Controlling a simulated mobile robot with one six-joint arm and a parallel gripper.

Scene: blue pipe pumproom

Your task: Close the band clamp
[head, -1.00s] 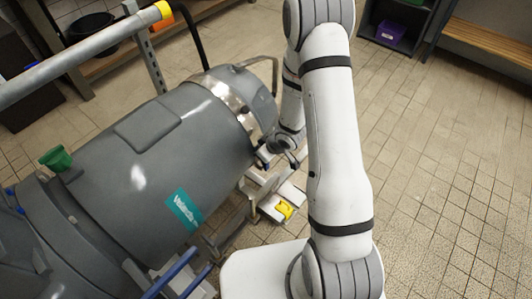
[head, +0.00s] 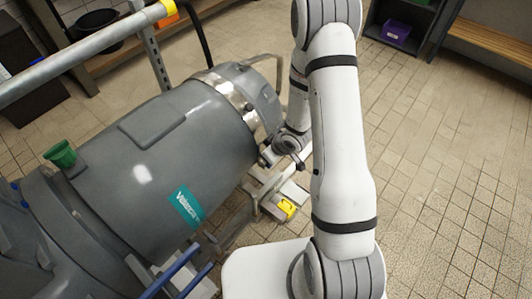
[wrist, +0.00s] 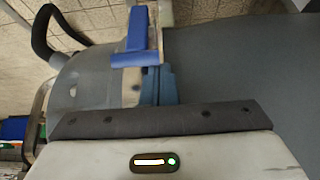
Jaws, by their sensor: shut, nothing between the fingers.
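The band clamp (head: 233,97) is a shiny metal band around the end of the large grey vessel (head: 150,150). A blue lever-like part (wrist: 137,42) shows in the wrist view just beyond my fingers; it appears to belong to the clamp. My gripper (head: 268,157) is at the lower right side of the vessel, near the band. In the wrist view my gripper (wrist: 156,86) has its blue-grey fingers together, with nothing between them. Its tips are close to the blue part; I cannot tell whether they touch. My arm hides part of the space behind it in the head view.
A metal rail (head: 80,50) runs across the upper left. A yellow object (head: 287,207) lies on a low frame below my gripper. Blue handles (head: 180,270) stick out at the bottom. A dark shelf (head: 400,25) and bench (head: 490,48) stand behind. The tiled floor (head: 440,190) at right is clear.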

